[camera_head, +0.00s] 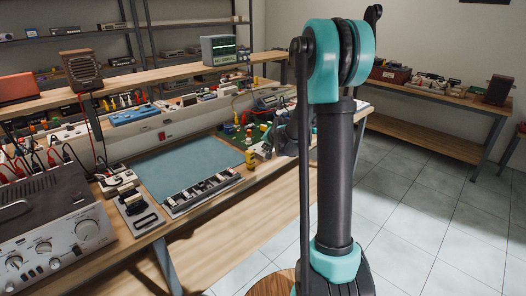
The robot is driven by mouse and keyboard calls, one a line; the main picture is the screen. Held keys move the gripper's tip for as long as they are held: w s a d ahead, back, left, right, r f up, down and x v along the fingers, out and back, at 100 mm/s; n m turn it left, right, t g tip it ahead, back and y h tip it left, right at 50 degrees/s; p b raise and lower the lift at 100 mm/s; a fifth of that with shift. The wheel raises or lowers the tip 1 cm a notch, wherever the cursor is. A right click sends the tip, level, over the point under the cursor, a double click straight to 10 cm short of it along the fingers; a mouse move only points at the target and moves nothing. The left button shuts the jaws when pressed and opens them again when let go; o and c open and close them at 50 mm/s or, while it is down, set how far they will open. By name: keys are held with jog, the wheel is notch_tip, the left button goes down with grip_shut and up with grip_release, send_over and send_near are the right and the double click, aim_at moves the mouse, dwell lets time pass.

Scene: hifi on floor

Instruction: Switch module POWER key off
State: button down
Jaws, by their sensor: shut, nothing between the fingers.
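A long low panel (208,191) with a row of black and white keys lies at the front edge of the blue-green mat. My gripper (267,149) appears as a small dark shape above the bench, right of the mat, partly hidden behind my arm. It looks shut and empty, apart from the keyed panel.
A silver amplifier (52,230) with knobs stands at the front left. The blue-green mat (190,160) is mostly bare. A green circuit board (232,133) and yellow parts lie to its right. A raised shelf (140,76) with instruments runs behind. Tiled floor (425,205) at right is open.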

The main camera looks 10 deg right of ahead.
dwell(0.4)
jog(key=shift+r, duration=3.4)
